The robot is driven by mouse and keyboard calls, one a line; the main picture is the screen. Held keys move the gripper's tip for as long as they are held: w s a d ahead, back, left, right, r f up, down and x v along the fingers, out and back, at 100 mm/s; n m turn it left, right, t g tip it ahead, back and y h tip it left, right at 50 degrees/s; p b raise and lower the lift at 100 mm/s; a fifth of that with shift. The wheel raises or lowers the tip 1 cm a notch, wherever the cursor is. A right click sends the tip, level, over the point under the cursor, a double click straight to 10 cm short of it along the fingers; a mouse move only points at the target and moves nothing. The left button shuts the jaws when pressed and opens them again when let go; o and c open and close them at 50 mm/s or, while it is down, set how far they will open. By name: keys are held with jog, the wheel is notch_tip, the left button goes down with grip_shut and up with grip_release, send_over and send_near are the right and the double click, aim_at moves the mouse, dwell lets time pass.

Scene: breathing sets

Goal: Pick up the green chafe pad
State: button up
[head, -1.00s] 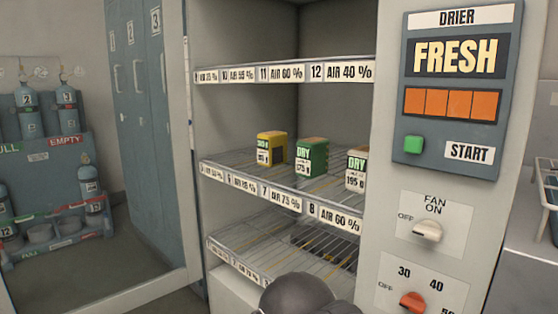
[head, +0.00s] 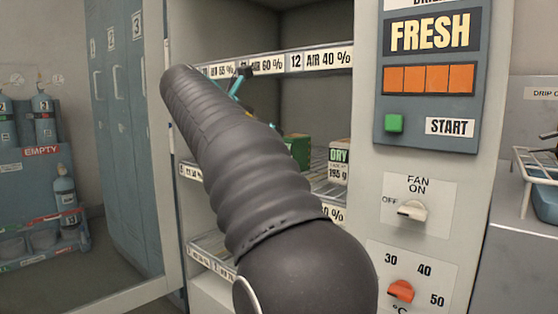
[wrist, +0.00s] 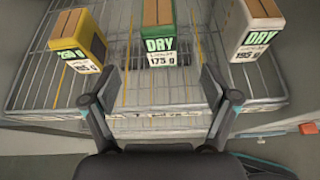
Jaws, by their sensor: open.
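I cannot make out a chafe pad in either view. The green thing in reach is a green box with a brown top (wrist: 158,14), labelled DRY and 175 g, on a wire shelf; in the head view a part of it (head: 299,148) shows beside my arm. In the wrist view my gripper (wrist: 160,78) is open and empty, its fingers pointing toward the box's labelled face, apart from it. The box lies ahead, roughly centred between the fingers. In the head view my arm hides most of the gripper.
A yellow box (wrist: 82,35) stands left of the green one and a white box (wrist: 252,28), labelled 195 g, stands right, with gaps between. The wire shelf has a labelled front rail (wrist: 150,112). The drier's control panel (head: 432,75) is to the right.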

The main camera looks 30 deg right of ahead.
aim_at(295, 142)
jog(key=shift+n, duration=0.3)
jog(key=x, duration=0.4)
jog(key=r+b+x, duration=0.1)
jog(key=x, duration=0.4)
jog(key=b+x, duration=0.1)
jog(key=x, duration=0.4)
jog(key=shift+w+d+r, duration=0.1)
jog(key=shift+d+r, duration=0.1)
jog(key=shift+d, duration=0.15)
jog(key=shift+h, duration=0.3)
jog(key=c, duration=1.5)
jog(key=shift+r, duration=0.1)
jog(key=shift+c, duration=0.4)
